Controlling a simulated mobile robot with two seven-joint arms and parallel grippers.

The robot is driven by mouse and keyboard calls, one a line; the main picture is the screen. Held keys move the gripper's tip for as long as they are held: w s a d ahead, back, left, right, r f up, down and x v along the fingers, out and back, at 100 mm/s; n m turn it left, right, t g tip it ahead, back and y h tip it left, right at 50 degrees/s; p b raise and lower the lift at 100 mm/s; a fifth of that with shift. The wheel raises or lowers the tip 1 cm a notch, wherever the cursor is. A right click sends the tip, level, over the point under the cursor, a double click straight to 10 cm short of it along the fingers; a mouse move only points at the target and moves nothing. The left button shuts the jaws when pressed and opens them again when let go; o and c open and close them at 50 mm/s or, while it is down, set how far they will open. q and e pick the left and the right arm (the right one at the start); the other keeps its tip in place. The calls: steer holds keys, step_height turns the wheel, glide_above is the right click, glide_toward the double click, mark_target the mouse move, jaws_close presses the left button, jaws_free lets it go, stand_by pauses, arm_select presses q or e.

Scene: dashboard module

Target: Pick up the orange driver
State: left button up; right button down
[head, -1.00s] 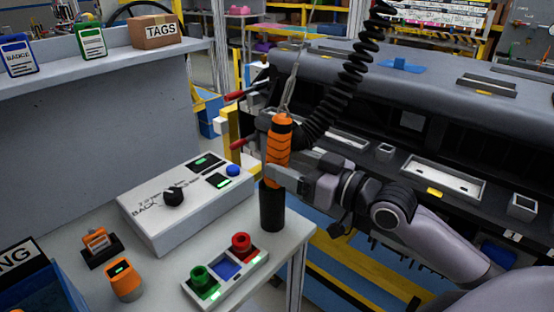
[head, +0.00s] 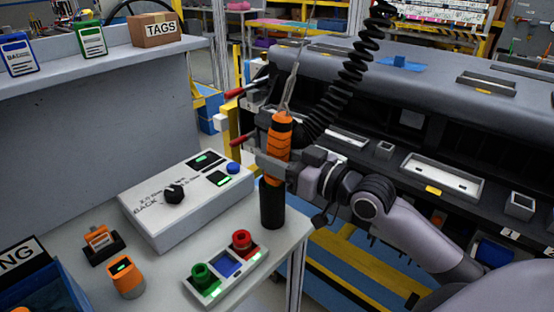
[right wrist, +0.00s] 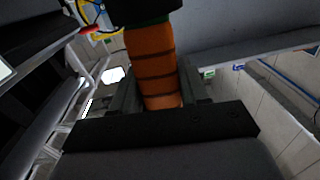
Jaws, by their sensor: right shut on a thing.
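The orange driver (head: 279,134) is upright in the head view, orange with black bands. Its lower end is at the black cylindrical holder (head: 272,205) on the bench corner; I cannot tell whether it is still inside. A cable and a black coiled hose run up from its top. My right gripper (head: 276,167) is shut on the driver's lower body, coming from the right. In the right wrist view the driver's orange banded body (right wrist: 152,60) stands between the fingers. My left gripper is not in view.
A white control box (head: 185,200) and a button panel (head: 226,272) stand left of the holder. A small orange device (head: 125,278) sits at the front left. The grey dashboard module (head: 430,75) lies behind my right arm.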

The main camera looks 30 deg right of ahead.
mark_target(284, 114)
steer(key=shift+r, duration=0.25)
steer(key=r, duration=0.7)
steer(key=d+r+p, duration=0.1)
steer(key=r, duration=0.3)
steer(key=shift+s+r, duration=0.35)
steer(key=shift+s, duration=0.05)
steer(key=b+v, duration=1.1)
steer(key=v, duration=0.3)
steer(key=shift+f, duration=0.2)
steer(key=shift+a, duration=0.1)
